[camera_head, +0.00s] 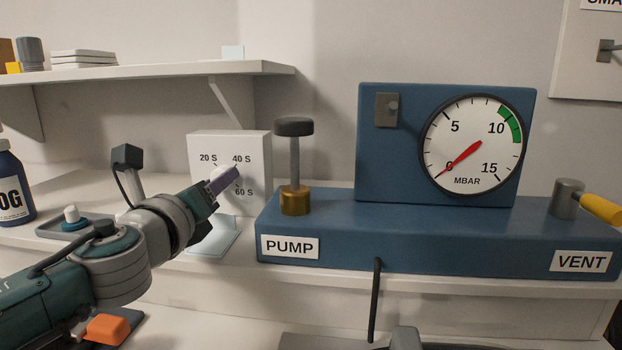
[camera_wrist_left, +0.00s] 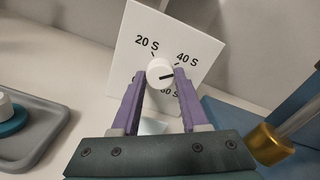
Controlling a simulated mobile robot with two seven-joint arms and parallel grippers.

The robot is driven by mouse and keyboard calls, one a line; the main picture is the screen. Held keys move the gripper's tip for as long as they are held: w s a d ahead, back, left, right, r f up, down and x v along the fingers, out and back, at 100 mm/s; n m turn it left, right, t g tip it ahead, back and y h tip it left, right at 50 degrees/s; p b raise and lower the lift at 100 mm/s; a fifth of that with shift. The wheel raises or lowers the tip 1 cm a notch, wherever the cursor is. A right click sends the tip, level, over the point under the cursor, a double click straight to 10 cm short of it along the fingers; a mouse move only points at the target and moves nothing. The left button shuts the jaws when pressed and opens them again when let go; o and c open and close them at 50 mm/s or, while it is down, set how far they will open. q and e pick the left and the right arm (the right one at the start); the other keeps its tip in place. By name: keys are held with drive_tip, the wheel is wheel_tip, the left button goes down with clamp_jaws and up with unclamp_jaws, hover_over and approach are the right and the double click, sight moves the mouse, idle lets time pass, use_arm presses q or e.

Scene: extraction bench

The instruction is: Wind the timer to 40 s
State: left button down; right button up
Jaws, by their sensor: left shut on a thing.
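The timer (camera_head: 205,140) is a white box on the bench with printed marks 20 S, 40 S and 60 S; it also shows in the left wrist view (camera_wrist_left: 128,60). Its round white knob (camera_wrist_left: 158,68) has a dark pointer line, which points right, between the 40 S tick and 60 S in the left wrist view. My left gripper (camera_head: 226,178) has purple fingers and is shut on the knob, one finger on each side (camera_wrist_left: 163,76). In the head view the gripper hides much of the knob. My right gripper is not in view.
Right of the timer stands a blue pump unit (camera_head: 330,235) with a black-topped plunger (camera_head: 294,127), a gauge (camera_head: 472,143) reading about 0, and a yellow vent handle (camera_head: 601,208). A grey tray (camera_wrist_left: 40,150) lies left of the timer. A shelf (camera_head: 150,72) hangs above.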

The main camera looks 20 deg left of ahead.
use_arm(q)
drive_tip(key=shift+c, duration=2.1)
unclamp_jaws()
drive_tip(key=v, duration=1)
drive_tip(key=shift+p, duration=0.4)
